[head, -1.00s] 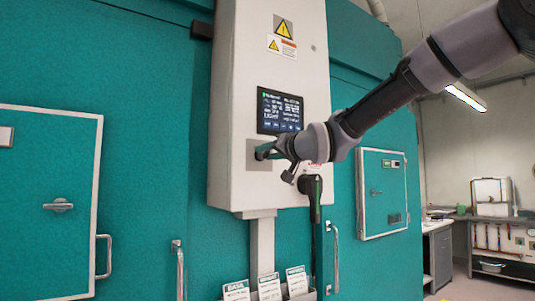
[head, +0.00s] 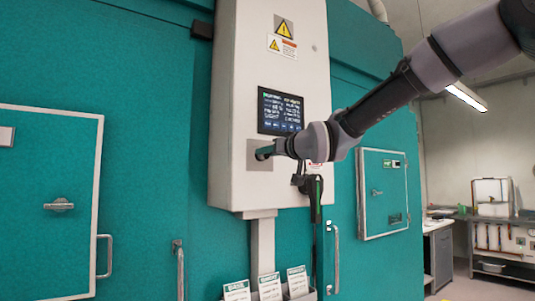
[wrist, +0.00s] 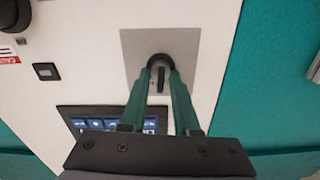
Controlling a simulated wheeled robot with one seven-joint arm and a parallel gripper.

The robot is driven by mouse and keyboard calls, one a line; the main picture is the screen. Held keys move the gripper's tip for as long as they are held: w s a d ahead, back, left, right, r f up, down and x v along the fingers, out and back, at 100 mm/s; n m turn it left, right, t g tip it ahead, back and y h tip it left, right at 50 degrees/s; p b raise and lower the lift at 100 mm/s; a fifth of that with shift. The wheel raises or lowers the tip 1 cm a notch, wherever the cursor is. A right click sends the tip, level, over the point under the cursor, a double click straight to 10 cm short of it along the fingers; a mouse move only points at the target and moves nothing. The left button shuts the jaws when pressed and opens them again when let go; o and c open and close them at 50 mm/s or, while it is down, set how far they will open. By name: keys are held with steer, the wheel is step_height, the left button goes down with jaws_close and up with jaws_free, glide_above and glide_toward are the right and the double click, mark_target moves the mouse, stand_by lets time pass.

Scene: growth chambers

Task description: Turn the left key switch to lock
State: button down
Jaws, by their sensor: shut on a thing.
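The left key switch (wrist: 160,63) is a round black collar with a narrow key, on a grey square plate (wrist: 131,48) on the white control cabinet. In the head view this plate (head: 252,163) sits below the left part of the screen. My gripper (wrist: 162,72) has its two green fingers shut on the key, one on each side, and the key lies lengthwise between them. In the head view my gripper (head: 263,154) reaches the plate from the right and hides the switch. I cannot read any lock marking.
A lit screen (head: 280,110) is above the plate, close to my wrist. A black handset (head: 315,198) hangs below my wrist. Card holders (head: 268,287) stand under the cabinet. A teal door with a handle (head: 59,205) is at left.

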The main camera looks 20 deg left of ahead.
steer(key=n, duration=0.3)
steer(key=shift+s+n, duration=0.1)
steer(key=shift+n, duration=0.3)
steer(key=shift+s+a+n, duration=0.1)
steer(key=shift+n, duration=1.6)
steer(key=c, duration=1)
jaws_free()
steer(key=v, duration=1)
steer(key=shift+s+d, duration=0.2)
steer(key=shift+d, duration=0.1)
